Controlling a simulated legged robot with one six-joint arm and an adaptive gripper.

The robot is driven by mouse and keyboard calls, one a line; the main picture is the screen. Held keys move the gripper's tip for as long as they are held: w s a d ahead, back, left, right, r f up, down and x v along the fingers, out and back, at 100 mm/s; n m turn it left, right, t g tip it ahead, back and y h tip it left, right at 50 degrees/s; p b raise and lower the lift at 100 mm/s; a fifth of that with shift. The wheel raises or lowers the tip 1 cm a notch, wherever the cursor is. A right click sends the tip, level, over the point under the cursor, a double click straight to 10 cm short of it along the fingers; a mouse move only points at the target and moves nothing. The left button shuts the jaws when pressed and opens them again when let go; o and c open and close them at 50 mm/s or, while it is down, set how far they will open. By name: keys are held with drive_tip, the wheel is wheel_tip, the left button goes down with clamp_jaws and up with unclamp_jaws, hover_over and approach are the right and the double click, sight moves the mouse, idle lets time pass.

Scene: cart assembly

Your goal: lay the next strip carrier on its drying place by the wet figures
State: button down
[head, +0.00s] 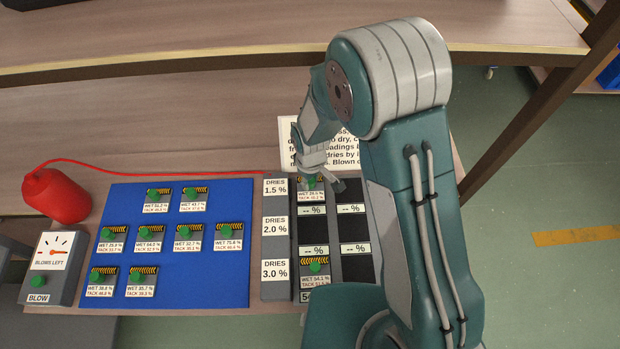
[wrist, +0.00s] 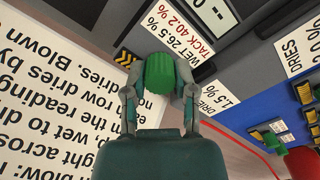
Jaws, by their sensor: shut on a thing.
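My gripper (head: 322,182) is shut on the green knob (wrist: 158,72) of a strip carrier. The carrier's card (wrist: 182,42) reads WET 26.5 %, TACK 40.2 %. In the head view this carrier (head: 311,196) is at the left place of the DRIES 1.5 % row, partly hidden by my gripper. Whether it rests on the board or hangs just above is unclear. The display (head: 313,210) below it shows dashes. Another carrier (head: 315,272), WET 54.1 %, lies in the left place of the DRIES 3.0 % row. The middle row's left place (head: 310,232) is empty.
Several carriers stand on the blue mat (head: 130,210) at left. The blow box (head: 52,262) and a red bulb (head: 57,195) with a red tube are farther left. A printed notice (head: 290,130) stands behind the board, close to my gripper. My arm hides part of the board's right side.

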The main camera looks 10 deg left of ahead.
drive_tip(key=shift+f, duration=0.65)
idle(0.3)
drive_tip(key=shift+c, duration=1.7)
unclamp_jaws()
wheel_tip(320, 180, up, 7)
drive_tip(key=shift+r, duration=0.15)
